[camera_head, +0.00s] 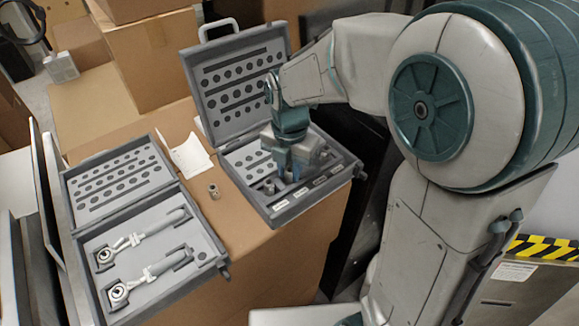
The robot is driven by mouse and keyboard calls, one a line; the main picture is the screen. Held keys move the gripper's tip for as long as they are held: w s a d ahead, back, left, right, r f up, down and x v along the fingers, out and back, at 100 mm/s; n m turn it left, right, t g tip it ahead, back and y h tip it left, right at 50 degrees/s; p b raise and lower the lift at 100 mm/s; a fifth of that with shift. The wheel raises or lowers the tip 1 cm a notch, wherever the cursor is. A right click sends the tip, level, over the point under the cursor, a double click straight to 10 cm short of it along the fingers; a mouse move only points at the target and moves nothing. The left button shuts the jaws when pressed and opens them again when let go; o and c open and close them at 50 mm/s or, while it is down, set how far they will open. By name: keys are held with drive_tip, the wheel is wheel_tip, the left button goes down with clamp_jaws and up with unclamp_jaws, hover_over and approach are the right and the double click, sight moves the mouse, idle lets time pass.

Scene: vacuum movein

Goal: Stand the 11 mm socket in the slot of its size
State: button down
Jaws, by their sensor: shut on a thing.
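My gripper (287,176) points down into the tray of the right grey tool case (276,222). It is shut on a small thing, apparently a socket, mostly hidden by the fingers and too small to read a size. Another small metal socket (268,187) appears to stand in the case just left of the fingers. White labels (281,206) run along the front of the tray, but their numbers cannot be read. The slot beneath my gripper is hidden by it. A loose metal socket (214,191) stands on the cardboard surface between the two cases.
The right case's open lid (236,80) stands behind my gripper. A second open case (150,250) at left holds two ratchet-like tools. A white paper (190,156) lies between the cases. Cardboard boxes (158,55) stand behind. The cardboard surface (238,245) in front is clear.

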sight(290, 169)
drive_tip(key=shift+f, duration=0.15)
drive_tip(key=c, duration=1.3)
unclamp_jaws()
wheel_tip(290, 169, up, 12)
drive_tip(key=shift+s+d+f+m+t+b, duration=0.1)
drive_tip(key=shift+s+d+f+m+t, duration=0.7)
drive_tip(key=shift+s+d+m, duration=2.75)
drive_tip(key=shift+s+d+f+m+t+b, duration=0.15)
drive_tip(key=shift+s+d+f+m+t, duration=0.7)
drive_tip(key=shift+m, duration=5.6)
drive_tip(key=shift+s+d+f+m+t+b, duration=0.15)
drive_tip(key=shift+s+d+f+m, duration=1.35)
drive_tip(key=shift+m, duration=3.5)
drive_tip(key=shift+s+d+r, duration=0.1)
drive_tip(key=shift+s+r, duration=0.15)
drive_tip(key=shift+s, duration=0.15)
